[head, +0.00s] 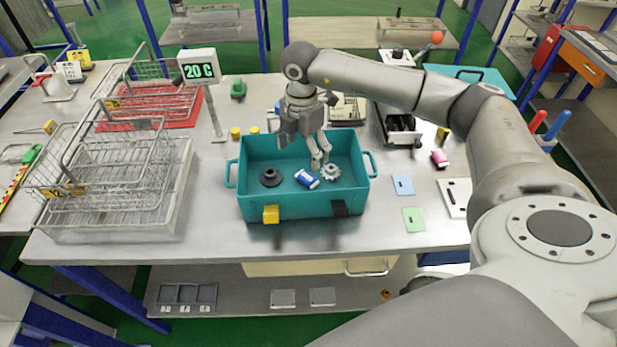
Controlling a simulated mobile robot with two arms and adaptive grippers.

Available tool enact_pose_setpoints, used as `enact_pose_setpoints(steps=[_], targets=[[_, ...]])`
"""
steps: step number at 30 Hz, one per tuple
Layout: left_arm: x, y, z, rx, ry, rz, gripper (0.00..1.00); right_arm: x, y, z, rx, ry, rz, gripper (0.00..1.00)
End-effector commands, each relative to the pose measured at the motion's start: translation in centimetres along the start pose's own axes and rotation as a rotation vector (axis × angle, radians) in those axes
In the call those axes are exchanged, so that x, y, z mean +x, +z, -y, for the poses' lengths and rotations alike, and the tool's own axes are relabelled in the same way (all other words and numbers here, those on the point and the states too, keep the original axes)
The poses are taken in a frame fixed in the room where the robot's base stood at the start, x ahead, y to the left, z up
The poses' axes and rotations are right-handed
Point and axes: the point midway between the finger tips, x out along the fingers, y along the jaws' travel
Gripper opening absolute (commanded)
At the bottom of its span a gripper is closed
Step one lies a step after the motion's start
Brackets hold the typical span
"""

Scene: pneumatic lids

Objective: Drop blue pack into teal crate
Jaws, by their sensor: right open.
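The teal crate (245,205) stands on the metal table in the middle of the head view, with its top open. The blue pack (307,179), blue with white ends, lies on the floor of the crate, near its middle. My right gripper (319,163) hangs down over the crate from its far side, just above and behind the pack. Its jaws are open and hold nothing. A gap between the fingertips and the pack is hard to judge. My left gripper is not in the head view.
A dark round part (270,177) and a pale gear (331,173) lie in the crate on either side of the pack. Wire baskets (100,165) stand to the left. A display on a pole (198,68) rises behind the crate. Green and blue cards (414,220) lie to the right.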

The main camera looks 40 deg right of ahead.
Motion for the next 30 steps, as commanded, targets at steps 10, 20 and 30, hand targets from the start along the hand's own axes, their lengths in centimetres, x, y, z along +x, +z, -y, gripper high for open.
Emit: enact_pose_setpoints(steps=[10, 20, 30], targets=[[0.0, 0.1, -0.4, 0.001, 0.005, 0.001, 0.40, -1.6, 0.0, -0.1, 0.000, 0.004, -0.001, 0.81], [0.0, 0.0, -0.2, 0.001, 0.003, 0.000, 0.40, -8.4, 0.0, -0.1, -0.001, 0.004, 0.000, 0.81], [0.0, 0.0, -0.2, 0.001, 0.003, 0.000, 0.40, -11.9, 0.0, 0.0, 0.000, 0.000, 0.000, 0.81]])
